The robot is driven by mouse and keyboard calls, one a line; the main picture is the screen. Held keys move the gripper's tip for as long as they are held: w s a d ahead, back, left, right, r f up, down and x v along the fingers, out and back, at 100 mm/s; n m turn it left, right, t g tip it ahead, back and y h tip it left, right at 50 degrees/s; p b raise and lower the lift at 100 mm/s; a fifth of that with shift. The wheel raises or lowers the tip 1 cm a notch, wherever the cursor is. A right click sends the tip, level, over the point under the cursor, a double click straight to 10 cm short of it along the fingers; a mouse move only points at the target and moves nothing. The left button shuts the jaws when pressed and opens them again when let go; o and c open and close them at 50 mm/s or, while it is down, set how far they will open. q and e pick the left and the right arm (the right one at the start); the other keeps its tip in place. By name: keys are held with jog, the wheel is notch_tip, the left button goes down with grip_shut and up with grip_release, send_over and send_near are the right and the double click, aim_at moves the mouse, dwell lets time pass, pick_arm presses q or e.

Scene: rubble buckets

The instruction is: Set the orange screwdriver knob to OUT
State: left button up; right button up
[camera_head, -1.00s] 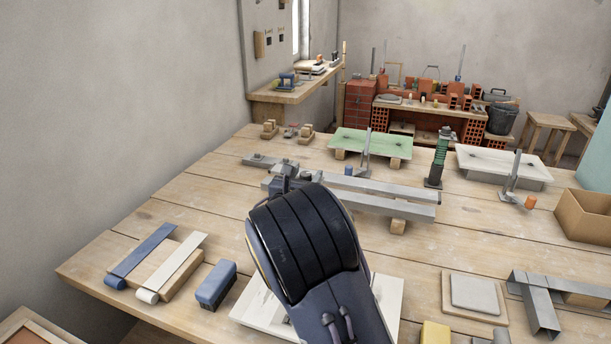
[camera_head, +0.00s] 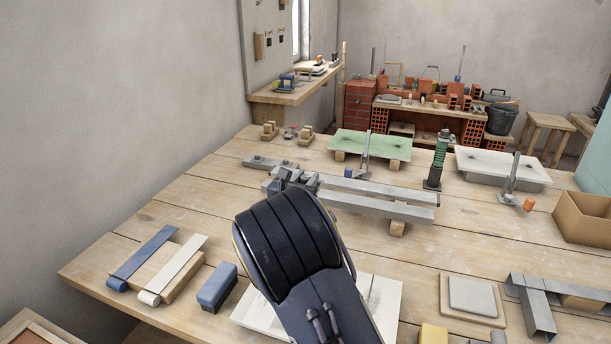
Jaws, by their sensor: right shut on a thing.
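A small orange piece (camera_head: 528,205) sits at the foot of an upright grey metal stand on the right of the table; I cannot tell if it is the screwdriver knob. No OUT mark is readable. My right arm rises from the bottom centre, and its dark rounded wrist covers much of the middle. My right gripper (camera_head: 283,183) is mostly hidden beyond the wrist, by the left end of the long grey metal bars (camera_head: 375,203). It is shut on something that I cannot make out. My left gripper is not in view.
A white board (camera_head: 377,296) lies under my arm. A blue block (camera_head: 217,287) and two strips on a wooden block lie left. A green tube (camera_head: 437,160), a green panel (camera_head: 375,145) and a white panel (camera_head: 502,164) stand farther back. A cardboard box (camera_head: 584,217) is at right.

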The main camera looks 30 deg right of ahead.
jog(key=m+g+h+p, duration=0.1)
jog(key=g+p, duration=0.1)
jog(key=m+g+h+p, duration=0.1)
jog(key=m+g+p, duration=0.1)
jog(key=g+p, duration=0.1)
jog(key=shift+w+r+m+g+h+p, duration=0.1)
jog(key=shift+r+m+g+h+p, duration=0.2)
jog(key=shift+m+h, duration=0.1)
jog(key=m+g, duration=0.1)
jog(key=g+p, duration=0.1)
jog(key=m+g, duration=0.1)
jog(key=shift+f+m+g+h+p, duration=0.25)
jog(key=shift+m+g+h+p, duration=0.05)
jog(key=shift+g+p, duration=0.1)
jog(key=shift+f+m+g+p, duration=0.1)
jog(key=shift+m+g+p, duration=0.25)
jog(key=shift+m+g, duration=1.3)
jog(key=shift+n+g, duration=0.25)
jog(key=shift+g, duration=0.3)
jog(key=o, duration=0.9)
jog(key=shift+o, duration=0.2)
jog(key=shift+a, duration=0.1)
